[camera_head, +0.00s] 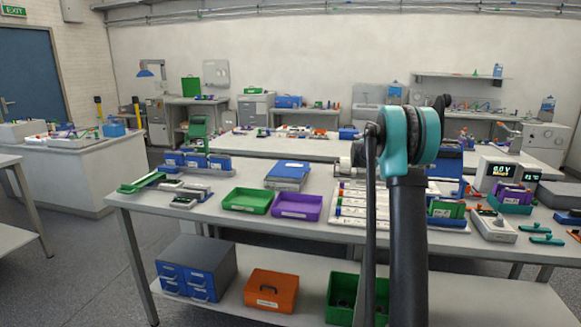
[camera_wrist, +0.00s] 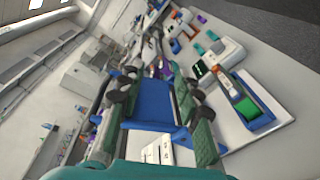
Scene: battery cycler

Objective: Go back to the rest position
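My gripper (camera_wrist: 155,88) shows in the wrist view with its two dark-padded fingers spread apart. A blue holder (camera_wrist: 150,108) shows in the gap and runs past the right finger, so it seems to lie behind the fingers; I cannot tell how near it is. I see nothing clearly gripped. In the head view my teal and black arm stands upright over the front bench, right of the middle. The gripper's fingers cannot be made out there. A blue holder (camera_head: 447,160) shows just right of the arm.
The front bench carries a green tray (camera_head: 248,201), a purple tray (camera_head: 297,207), a white slotted board (camera_head: 350,208) behind my arm, and a meter with a lit display (camera_head: 499,174). A lower shelf holds an orange box (camera_head: 271,291). Floor is open at the left.

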